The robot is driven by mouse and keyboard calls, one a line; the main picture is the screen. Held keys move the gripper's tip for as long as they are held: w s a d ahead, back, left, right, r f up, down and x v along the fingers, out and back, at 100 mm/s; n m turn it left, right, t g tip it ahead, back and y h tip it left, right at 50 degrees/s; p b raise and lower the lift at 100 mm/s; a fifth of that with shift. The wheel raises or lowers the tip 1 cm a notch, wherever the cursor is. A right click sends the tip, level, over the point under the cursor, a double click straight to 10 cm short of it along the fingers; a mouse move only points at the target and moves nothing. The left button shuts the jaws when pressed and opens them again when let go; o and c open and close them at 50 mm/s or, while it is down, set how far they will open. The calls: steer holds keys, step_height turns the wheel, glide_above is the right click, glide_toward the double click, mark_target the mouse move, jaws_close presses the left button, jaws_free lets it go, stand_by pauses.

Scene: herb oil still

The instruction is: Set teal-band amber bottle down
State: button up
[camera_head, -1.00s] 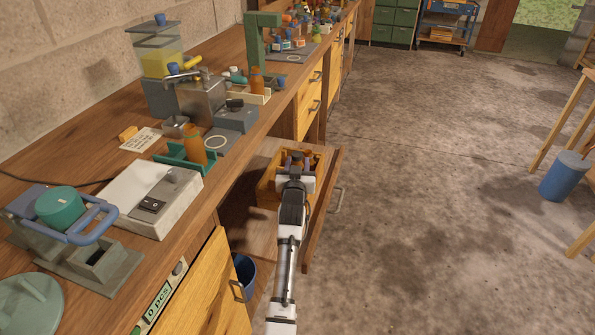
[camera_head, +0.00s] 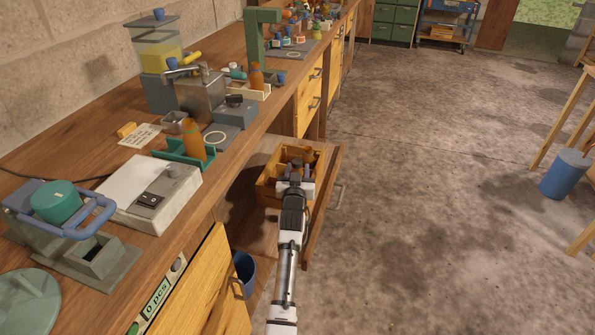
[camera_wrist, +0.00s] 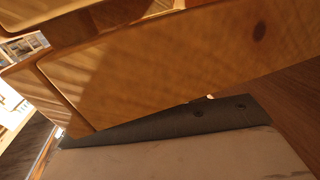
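My gripper (camera_head: 296,172) is over the near side of a wooden crate (camera_head: 270,183) in the open drawer. An amber bottle (camera_head: 309,156) shows in the crate just past the gripper; I cannot make out a teal band on it. My gripper hides much of the crate's inside, and whether its fingers hold a bottle cannot be told. The wrist view is filled by a close wooden wall (camera_wrist: 170,70), with no bottle visible. Another amber bottle (camera_head: 194,142) with a greenish band stands in a teal holder (camera_head: 172,151) on the bench.
The open drawer (camera_head: 322,215) sticks out from the bench. A white scale (camera_head: 130,195), a steel vessel (camera_head: 203,98) and another amber bottle (camera_head: 257,78) stand on the bench. A blue bin (camera_head: 244,270) is below.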

steer(key=o, duration=0.4)
steer(key=shift+r, duration=0.1)
steer(key=shift+r+p, duration=0.55)
steer(key=shift+r, duration=0.05)
steer(key=shift+s+a+b, duration=0.2)
steer(key=shift+s+b, duration=0.15)
steer(key=shift+s, duration=1.65)
steer(key=shift+s+a+b, duration=0.15)
steer(key=shift+s+b, duration=0.25)
steer(key=shift+s, duration=1.6)
steer(key=shift+s+a+b, duration=0.2)
steer(key=shift+s+b, duration=0.15)
steer(key=shift+s, duration=1.65)
